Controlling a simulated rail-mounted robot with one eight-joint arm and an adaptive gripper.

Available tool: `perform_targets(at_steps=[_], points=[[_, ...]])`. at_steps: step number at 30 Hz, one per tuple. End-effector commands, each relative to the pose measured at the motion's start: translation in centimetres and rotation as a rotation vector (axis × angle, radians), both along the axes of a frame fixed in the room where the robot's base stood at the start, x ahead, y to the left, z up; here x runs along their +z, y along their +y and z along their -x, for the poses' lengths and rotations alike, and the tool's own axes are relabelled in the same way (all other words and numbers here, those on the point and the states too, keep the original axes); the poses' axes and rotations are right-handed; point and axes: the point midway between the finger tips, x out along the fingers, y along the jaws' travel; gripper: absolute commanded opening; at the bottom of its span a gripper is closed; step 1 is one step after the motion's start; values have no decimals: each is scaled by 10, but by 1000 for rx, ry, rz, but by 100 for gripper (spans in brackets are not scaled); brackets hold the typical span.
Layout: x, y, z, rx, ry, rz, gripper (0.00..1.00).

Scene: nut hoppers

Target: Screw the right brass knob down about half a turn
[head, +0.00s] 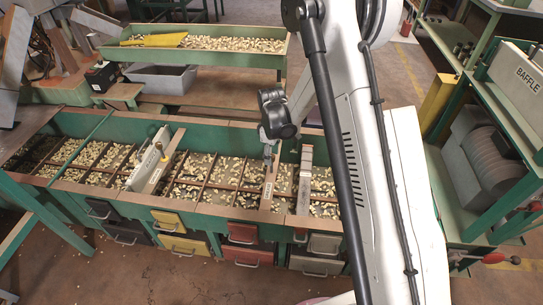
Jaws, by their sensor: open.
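My arm comes down from the upper right, and my gripper (268,152) hangs at its end over the far side of the green hopper trough (215,205). It is at the top of a wood-coloured upright board (271,182) set across the trough. The gripper is small here, and I see nothing held in it. I cannot make out the right brass knob; it is too small or hidden near the gripper and arm. I cannot tell whether the fingers touch anything.
A pale baffle board (151,168) stands across the trough at left, and a grey-white one (305,180) at right. Nuts fill the divided compartments. Coloured drawers (180,245) line the front. Behind is a tray of nuts (225,45); a green rack (495,110) stands at right.

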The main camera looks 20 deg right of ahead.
Motion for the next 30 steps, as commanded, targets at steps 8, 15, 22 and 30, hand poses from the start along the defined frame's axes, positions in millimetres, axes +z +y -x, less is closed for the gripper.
perform_targets(at_steps=[8, 15, 22, 30], points=[[0, 0, 0, 0, 0, 0, 39], [0, 0, 0, 0, 0, 0, 7], [0, 0, 0, -5, 0, 0, 0], [-1, 0, 0, -87, -1, 1, 0]])
